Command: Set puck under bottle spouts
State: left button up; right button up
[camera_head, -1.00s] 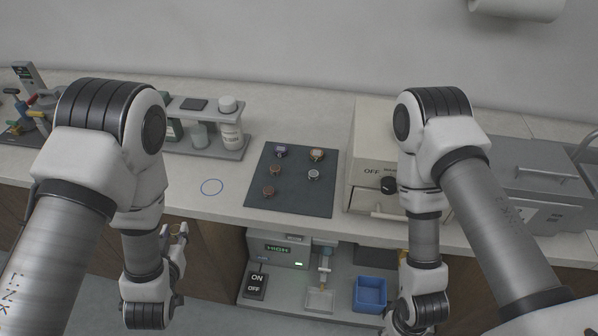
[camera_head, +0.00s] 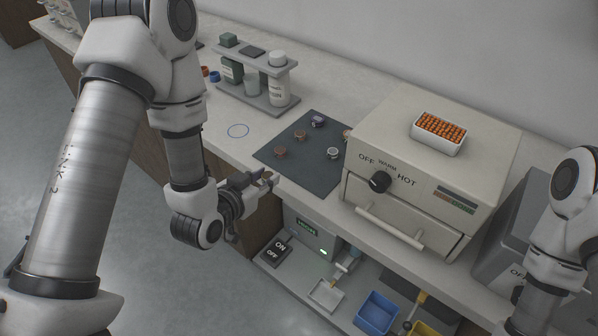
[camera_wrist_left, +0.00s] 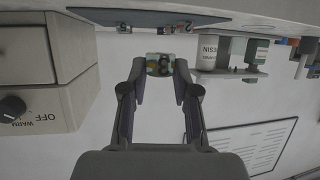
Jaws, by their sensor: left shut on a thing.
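My left gripper (camera_head: 268,179) is shut on a small puck (camera_wrist_left: 158,65), which shows between the fingertips in the left wrist view. It is partly hidden by the fingers and its markings are too small to tell. In the head view the gripper is near the counter's front edge, before the dark mat. The spouts cannot be made out. My right gripper is out of view.
Several pucks lie on the dark mat (camera_head: 268,153). A beige heater box (camera_head: 380,150) with a dial carries a tray (camera_head: 439,132). A lower shelf holds a blue bin (camera_head: 377,312) and a switch (camera_head: 275,251).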

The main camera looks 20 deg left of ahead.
pick_arm(q)
jog(key=w+d+p, duration=0.1)
jog(key=w, duration=0.2)
jog(key=p, duration=0.2)
send_over(293, 170)
jog(key=shift+s+f, duration=0.3)
jog(key=shift+f, duration=0.05)
jog(key=f, duration=0.2)
jog(key=f+p, duration=0.1)
jog(key=shift+w+f, duration=0.2)
jog(key=shift+w, duration=0.1)
jog(key=shift+w+f, duration=0.1)
jog(key=shift+f, duration=0.25)
jog(key=o, duration=0.9)
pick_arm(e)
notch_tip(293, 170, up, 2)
pick_arm(q)
jog(key=shift+o, duration=0.2)
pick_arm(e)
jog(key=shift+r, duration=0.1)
